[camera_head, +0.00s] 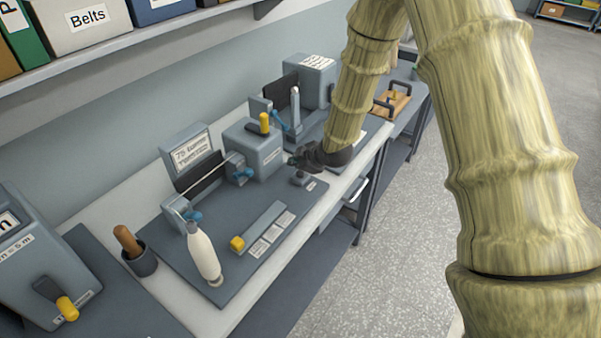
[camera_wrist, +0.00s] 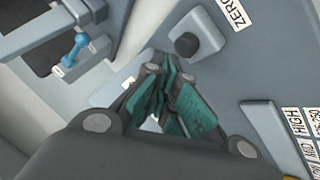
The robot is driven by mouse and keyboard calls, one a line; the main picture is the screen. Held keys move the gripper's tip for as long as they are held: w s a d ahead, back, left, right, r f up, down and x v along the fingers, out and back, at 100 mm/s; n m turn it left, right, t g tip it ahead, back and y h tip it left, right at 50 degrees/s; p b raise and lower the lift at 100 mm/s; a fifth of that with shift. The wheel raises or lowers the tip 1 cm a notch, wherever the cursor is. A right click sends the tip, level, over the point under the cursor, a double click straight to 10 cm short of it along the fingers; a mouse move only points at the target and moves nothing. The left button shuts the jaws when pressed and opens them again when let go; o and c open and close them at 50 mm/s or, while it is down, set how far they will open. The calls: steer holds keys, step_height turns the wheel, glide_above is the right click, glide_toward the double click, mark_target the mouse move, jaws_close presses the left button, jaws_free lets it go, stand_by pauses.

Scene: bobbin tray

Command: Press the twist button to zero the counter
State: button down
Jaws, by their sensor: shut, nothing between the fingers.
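The button is a dark round knob on a small light grey block (camera_wrist: 203,33), beside a label reading ZERO. In the head view this grey block (camera_head: 301,179) sits on the dark base plate, just below my gripper. My gripper (camera_head: 294,160) is shut and empty, its dark fingers above and slightly behind the button. In the wrist view, the gripper (camera_wrist: 165,72) shows its teal finger pads together, with the tips just below the knob in the picture and apart from it. A grey sign box (camera_head: 192,156) with small text stands at the back of the plate.
A white bobbin (camera_head: 203,254) stands at the plate's front left. A slider with a yellow knob (camera_head: 237,243) lies beside printed labels. A grey box with a yellow lever (camera_head: 254,148) stands behind my gripper. A brown-handled tool sits in a dark cup (camera_head: 141,264).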

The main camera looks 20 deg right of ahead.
mark_target(298, 174)
steer(key=shift+f+b, duration=0.6)
steer(key=shift+f, duration=0.3)
stand_by(0.9)
steer(key=shift+r, duration=0.1)
stand_by(0.4)
steer(key=shift+r+p, duration=0.55)
steer(key=shift+r, duration=0.3)
steer(key=shift+r, duration=0.1)
steer(key=shift+r+p, duration=1.45)
steer(key=shift+r, duration=1)
